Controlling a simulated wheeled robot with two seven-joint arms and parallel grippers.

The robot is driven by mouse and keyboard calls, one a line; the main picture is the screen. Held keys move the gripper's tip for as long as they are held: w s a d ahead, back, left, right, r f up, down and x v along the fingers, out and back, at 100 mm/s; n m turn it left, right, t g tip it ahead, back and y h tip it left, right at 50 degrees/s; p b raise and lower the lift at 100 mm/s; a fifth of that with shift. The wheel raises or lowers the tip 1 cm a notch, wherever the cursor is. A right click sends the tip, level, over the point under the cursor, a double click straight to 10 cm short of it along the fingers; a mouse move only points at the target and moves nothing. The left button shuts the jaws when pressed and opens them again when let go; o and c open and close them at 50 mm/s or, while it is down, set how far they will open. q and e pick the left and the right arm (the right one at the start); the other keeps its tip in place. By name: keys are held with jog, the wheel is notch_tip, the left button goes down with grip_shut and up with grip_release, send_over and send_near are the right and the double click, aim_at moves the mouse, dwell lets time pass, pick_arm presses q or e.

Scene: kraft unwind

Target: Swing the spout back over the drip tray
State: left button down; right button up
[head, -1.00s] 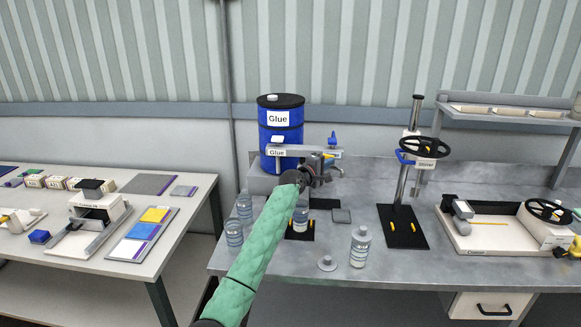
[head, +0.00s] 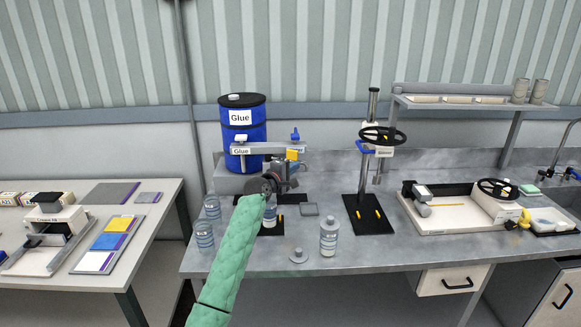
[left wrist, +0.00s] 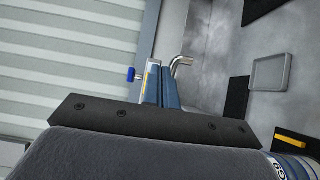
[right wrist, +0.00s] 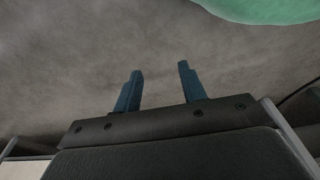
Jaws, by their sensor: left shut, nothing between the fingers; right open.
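The metal spout (left wrist: 182,64) is a short bent pipe just right of my left fingertips in the left wrist view. In the head view it shows small (head: 303,167) below the end of the glue arm. The drip tray (head: 309,209) is a small grey square on the bench, right of the bottle mat; it also shows in the left wrist view (left wrist: 270,71). My left gripper (left wrist: 161,80) is shut with nothing in it, close beside the spout; whether it touches is unclear. My right gripper (right wrist: 157,82) is open and empty, facing a plain grey surface.
The blue glue drum (head: 243,130) stands behind the glue arm (head: 267,149). A bottle (head: 269,214) stands on a black mat, partly behind my left arm. Another bottle (head: 328,236) and a round lid (head: 298,255) are in front. A press stand (head: 368,200) is to the right.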

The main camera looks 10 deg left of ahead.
pick_arm(q)
jog(key=s+d+b, duration=0.2)
jog(key=s+d, duration=0.1)
jog(key=s, duration=0.2)
jog(key=shift+s+r, duration=0.15)
jog(key=shift+s, duration=0.25)
pick_arm(e)
jog(key=shift+w+a+r, duration=0.25)
jog(key=shift+r, duration=0.5)
jog(key=shift+w+a+r, duration=0.25)
jog(key=shift+r, duration=0.5)
jog(key=shift+w+a+r, duration=0.25)
jog(key=shift+r, duration=0.5)
pick_arm(q)
jog(key=shift+d, duration=0.1)
